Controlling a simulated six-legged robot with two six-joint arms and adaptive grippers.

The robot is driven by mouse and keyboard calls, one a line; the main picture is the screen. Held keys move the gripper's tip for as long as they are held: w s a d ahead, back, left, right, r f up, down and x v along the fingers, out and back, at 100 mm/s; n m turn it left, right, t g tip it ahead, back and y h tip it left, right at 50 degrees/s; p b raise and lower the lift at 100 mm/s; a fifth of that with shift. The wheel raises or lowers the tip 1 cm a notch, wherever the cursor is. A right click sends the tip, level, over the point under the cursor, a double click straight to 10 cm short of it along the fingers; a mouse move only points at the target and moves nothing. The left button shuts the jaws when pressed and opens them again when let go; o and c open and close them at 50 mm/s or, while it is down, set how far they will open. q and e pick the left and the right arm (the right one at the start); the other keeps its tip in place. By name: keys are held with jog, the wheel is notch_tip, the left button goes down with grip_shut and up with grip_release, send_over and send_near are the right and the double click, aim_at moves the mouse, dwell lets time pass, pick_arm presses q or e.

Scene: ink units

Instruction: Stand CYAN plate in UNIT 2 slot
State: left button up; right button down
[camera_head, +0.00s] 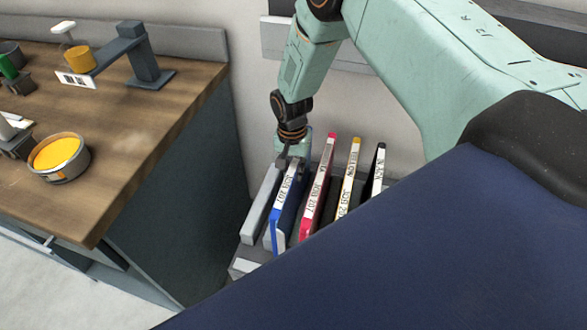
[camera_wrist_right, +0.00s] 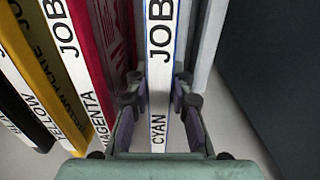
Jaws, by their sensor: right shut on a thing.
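The CYAN plate (camera_head: 283,210), with a blue edge and a white label strip, stands upright in a grey rack (camera_head: 247,262). My right gripper (camera_head: 291,160) reaches down over the plate's far end. In the right wrist view, the label of the CYAN plate (camera_wrist_right: 158,122) is upright between the two fingers of my right gripper (camera_wrist_right: 158,88), which are shut on it. I cannot make out a UNIT 2 slot. My left gripper is not in view.
Magenta (camera_head: 317,190), yellow (camera_head: 348,178) and black (camera_head: 376,168) plates stand close beside it in the rack. A wooden bench (camera_head: 130,150) at left holds a yellow ink tub (camera_head: 58,157) and a dark stand (camera_head: 143,55). My blue body hides the lower right.

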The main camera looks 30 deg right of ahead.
jog(key=shift+a, duration=0.1)
jog(key=shift+f, duration=0.3)
dwell(0.3)
jog(key=c, duration=1.1)
grip_release()
jog(key=shift+s, duration=0.1)
notch_tip(320, 180, up, 12)
